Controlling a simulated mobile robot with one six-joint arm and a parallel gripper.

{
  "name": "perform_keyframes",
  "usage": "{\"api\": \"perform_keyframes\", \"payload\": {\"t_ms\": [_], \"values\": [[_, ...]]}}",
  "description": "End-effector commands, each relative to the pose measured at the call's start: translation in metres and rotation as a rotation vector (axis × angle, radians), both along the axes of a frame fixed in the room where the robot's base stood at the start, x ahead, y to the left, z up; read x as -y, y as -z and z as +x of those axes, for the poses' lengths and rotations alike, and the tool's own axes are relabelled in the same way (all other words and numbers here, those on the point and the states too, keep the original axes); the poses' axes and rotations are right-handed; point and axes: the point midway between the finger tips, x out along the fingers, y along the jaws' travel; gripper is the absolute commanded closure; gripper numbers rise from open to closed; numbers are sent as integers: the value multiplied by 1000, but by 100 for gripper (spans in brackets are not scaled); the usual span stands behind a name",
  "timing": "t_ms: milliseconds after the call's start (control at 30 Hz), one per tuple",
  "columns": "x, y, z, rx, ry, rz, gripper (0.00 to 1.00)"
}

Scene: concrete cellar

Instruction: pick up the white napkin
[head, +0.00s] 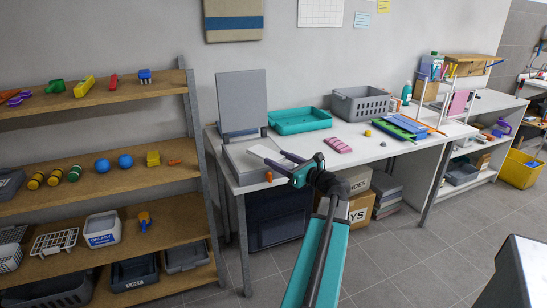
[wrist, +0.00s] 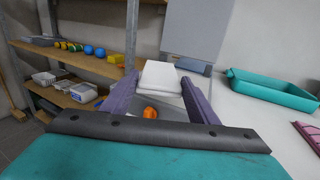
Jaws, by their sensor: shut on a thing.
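The white napkin (head: 262,151) is a folded flat piece at the tips of my gripper (head: 275,158). In the wrist view the napkin (wrist: 160,74) lies between the two purple fingers, which are shut on its sides. It is held above a grey box (head: 238,158) with a raised lid (head: 241,100) at the left end of the white table. The napkin hides part of the box's inside. An orange item (wrist: 150,112) shows below the napkin, in or at the box.
A teal tray (head: 300,121), a grey basket (head: 361,103) and a pink item (head: 337,145) stand on the table (head: 360,160). A wooden shelf (head: 95,101) with several small things stands close on the left. The table's front middle is clear.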

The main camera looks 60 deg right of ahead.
Motion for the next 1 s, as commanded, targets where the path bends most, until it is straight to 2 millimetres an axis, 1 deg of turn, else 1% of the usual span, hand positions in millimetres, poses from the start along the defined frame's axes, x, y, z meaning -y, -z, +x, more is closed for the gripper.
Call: {"api": "perform_keyframes", "payload": {"t_ms": [33,200,400,1000], "values": [[-7,-1,-8,0,1,0,72],[-19,-3,-24,0,1,-1,72],[-27,-4,-34,0,0,-1,72],[-28,-5,-37,0,-1,0,72]]}}
